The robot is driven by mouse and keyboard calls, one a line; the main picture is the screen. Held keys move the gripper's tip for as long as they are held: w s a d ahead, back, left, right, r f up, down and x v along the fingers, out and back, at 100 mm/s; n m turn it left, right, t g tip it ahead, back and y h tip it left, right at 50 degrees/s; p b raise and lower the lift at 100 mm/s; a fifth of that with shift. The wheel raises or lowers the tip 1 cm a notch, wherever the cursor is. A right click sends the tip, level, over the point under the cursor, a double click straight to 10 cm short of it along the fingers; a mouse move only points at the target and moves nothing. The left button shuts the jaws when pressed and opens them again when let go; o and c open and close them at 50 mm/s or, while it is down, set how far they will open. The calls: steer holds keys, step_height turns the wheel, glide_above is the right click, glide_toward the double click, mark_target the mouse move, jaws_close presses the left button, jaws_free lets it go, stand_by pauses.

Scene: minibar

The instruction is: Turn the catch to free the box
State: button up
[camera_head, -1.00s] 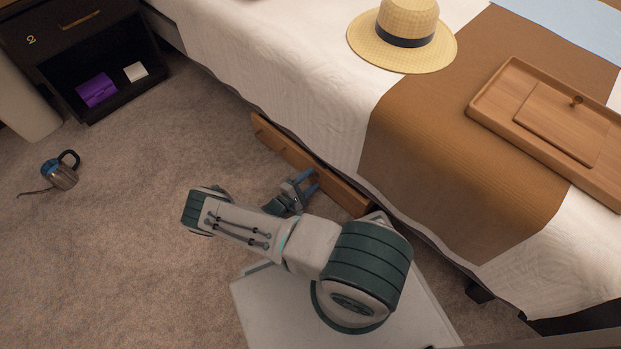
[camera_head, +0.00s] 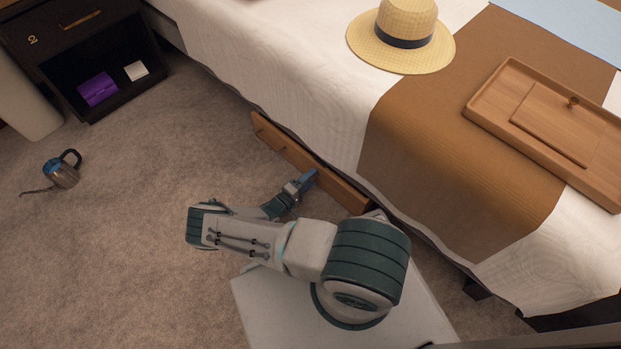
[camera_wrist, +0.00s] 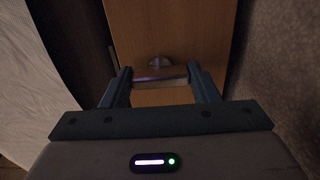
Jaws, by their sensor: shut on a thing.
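The box shows as a low wooden front panel (camera_head: 275,140) under the bed's edge in the head view. Its wooden face (camera_wrist: 160,25) fills the middle of the wrist view. The catch (camera_wrist: 160,82) is a small metal bar on that face with a rounded metal part behind it. The bar lies across the panel's long direction. My gripper (camera_head: 308,177) reaches the panel's right half. In the wrist view its two fingers (camera_wrist: 160,80) stand on either side of the bar, closed on its ends. The catch is hidden by my gripper in the head view.
The bed (camera_head: 310,120) overhangs the panel, its white cover close beside my gripper. A straw hat (camera_head: 405,45) and wooden tray (camera_head: 490,85) lie on top. The carpet before the panel is clear.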

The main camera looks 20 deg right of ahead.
steer(key=shift+w+a, duration=0.2)
steer(key=o, duration=1)
steer(key=shift+s+d, duration=0.1)
steer(key=shift+s, duration=0.1)
steer(key=b+v, duration=0.1)
steer(key=v, duration=1.2)
steer(key=shift+s+a+b, duration=0.1)
steer(key=shift+a+b, duration=0.2)
steer(key=shift+a, duration=0.1)
